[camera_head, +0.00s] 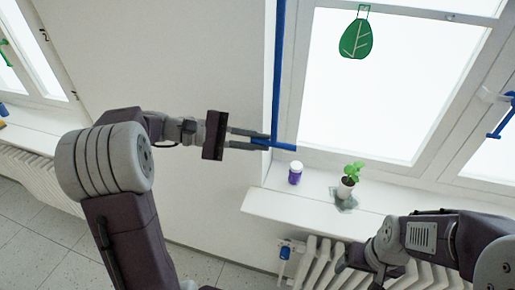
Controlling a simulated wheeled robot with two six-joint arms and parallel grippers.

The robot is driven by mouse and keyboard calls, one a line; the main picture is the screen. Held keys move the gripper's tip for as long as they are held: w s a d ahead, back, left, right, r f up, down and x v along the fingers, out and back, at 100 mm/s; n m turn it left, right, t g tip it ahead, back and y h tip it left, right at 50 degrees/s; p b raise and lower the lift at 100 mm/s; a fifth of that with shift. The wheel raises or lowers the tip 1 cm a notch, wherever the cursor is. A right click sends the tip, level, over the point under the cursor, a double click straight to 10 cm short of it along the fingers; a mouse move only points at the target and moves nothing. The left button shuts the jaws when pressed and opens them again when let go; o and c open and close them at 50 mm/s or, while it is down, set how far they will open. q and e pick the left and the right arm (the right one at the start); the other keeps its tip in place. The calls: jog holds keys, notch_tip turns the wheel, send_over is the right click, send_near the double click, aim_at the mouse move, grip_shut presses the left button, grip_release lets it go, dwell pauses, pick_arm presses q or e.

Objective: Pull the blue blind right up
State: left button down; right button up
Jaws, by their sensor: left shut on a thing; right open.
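A narrow blue vertical strip (279,65) runs down the wall side of the window from the top of the picture. At its foot is a short blue crossbar (287,146). No wide blue blind sheet shows over the glass. My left gripper (262,140) is shut on the left part of the crossbar, with its fingers level and pointing right. My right gripper (360,273) is low at the bottom right, in front of the radiator, open and apart from the blue parts; its fingers are dark and partly hard to make out.
The white windowsill (270,205) holds a purple jar (295,173) and a potted plant (346,185) just below the crossbar. A green leaf ornament (356,39) hangs before the glass. A radiator (312,262) with a blue-marked valve (284,253) stands below.

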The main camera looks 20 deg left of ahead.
pick_arm(q)
notch_tip(320, 180, up, 26)
jog(key=p, duration=1.6)
jog(key=shift+f+p, duration=0.15)
jog(key=shift+p, duration=0.2)
jog(key=c, duration=1.6)
grip_release()
jog(key=shift+o, duration=1)
jog(key=shift+s+d, duration=0.15)
